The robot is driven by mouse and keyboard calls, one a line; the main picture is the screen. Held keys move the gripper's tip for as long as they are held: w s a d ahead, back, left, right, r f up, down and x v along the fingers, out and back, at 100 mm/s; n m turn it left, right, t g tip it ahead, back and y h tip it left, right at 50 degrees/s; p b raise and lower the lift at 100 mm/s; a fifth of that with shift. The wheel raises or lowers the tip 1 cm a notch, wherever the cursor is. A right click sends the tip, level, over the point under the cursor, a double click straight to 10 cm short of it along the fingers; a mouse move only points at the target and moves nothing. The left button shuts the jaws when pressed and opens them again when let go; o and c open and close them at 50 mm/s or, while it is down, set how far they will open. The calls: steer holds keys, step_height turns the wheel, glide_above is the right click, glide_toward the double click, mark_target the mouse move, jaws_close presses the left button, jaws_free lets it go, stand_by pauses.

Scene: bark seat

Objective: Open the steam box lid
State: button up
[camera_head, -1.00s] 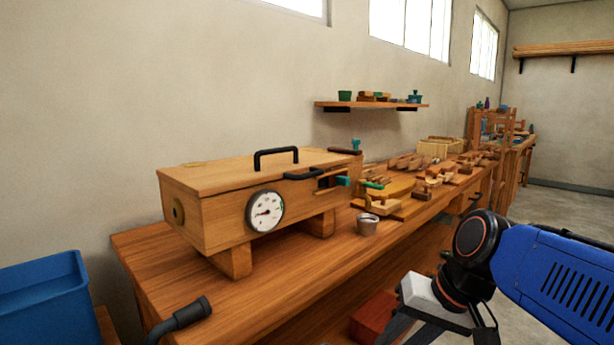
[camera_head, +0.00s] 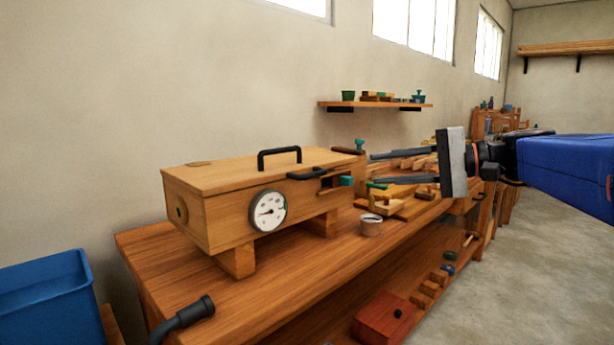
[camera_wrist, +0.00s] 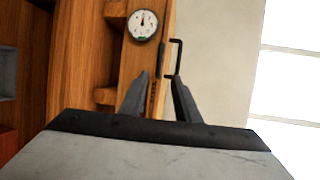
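The steam box (camera_head: 215,215) is a long wooden box on wooden feet on the bench, with a round dial on its front. Its lid (camera_head: 225,175) lies flat and shut on top, with a black handle (camera_head: 279,155) standing up from it. A second black handle (camera_head: 305,174) is at the upper front edge. My gripper (camera_head: 372,169) is open and empty, to the right of the box, its fingers pointing left towards it. In the wrist view, the fingers (camera_wrist: 160,80) are apart, with the dial (camera_wrist: 143,26) and a black handle (camera_wrist: 177,58) beyond them.
A small pail (camera_head: 370,226) stands on the bench (camera_head: 290,277) right of the box. Clamps and wooden tools (camera_head: 400,195) lie behind my gripper. A blue bin (camera_head: 45,300) is at the left, a black hose end (camera_head: 185,317) at the front edge. A shelf (camera_head: 375,104) hangs above.

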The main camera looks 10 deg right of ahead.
mark_target(316, 175)
steer(key=shift+x, duration=8.3)
steer(key=shift+f, duration=0.1)
jaws_close()
